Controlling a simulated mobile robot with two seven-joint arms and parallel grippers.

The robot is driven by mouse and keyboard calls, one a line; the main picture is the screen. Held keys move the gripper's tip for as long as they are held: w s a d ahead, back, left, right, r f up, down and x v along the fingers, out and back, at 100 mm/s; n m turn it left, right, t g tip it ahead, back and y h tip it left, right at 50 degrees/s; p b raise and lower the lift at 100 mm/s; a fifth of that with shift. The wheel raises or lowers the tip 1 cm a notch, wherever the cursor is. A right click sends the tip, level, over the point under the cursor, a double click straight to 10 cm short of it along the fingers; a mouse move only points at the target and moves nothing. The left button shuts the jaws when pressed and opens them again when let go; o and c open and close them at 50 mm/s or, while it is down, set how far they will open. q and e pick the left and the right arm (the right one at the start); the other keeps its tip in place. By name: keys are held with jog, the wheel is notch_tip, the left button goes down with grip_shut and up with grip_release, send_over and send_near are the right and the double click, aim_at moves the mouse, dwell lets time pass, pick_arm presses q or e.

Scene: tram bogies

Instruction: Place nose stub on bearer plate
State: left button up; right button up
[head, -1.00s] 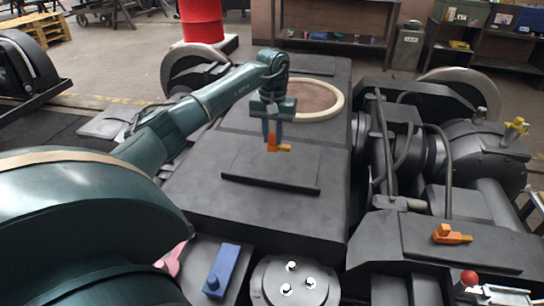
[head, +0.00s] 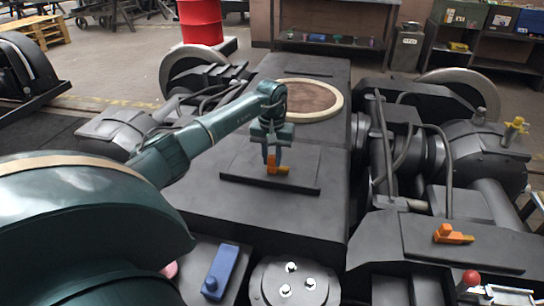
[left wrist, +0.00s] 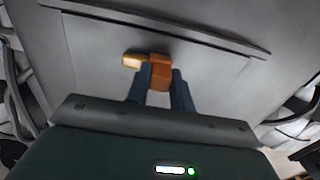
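The nose stub is most likely the orange L-shaped piece (head: 277,169) between the fingers of my left gripper (head: 271,160). The fingers are shut on its block part, and its lighter arm points right in the head view. In the left wrist view the orange piece (left wrist: 159,72) shows between the dark blue fingers of the left gripper (left wrist: 160,92), its arm pointing left. The bearer plate appears to be the dark flat plate (head: 302,173) with a raised near edge. The stub is over it; I cannot tell whether they touch. My right gripper is not in view.
A similar orange piece (head: 453,235) lies on a dark surface at right. A blue block (head: 222,270) and a round cover with bolts (head: 295,284) are in front. A round opening with a pale rim (head: 308,99) lies behind the plate. Hoses and machinery stand right.

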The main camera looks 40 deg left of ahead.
pick_arm(q)
jog(key=o, duration=0.4)
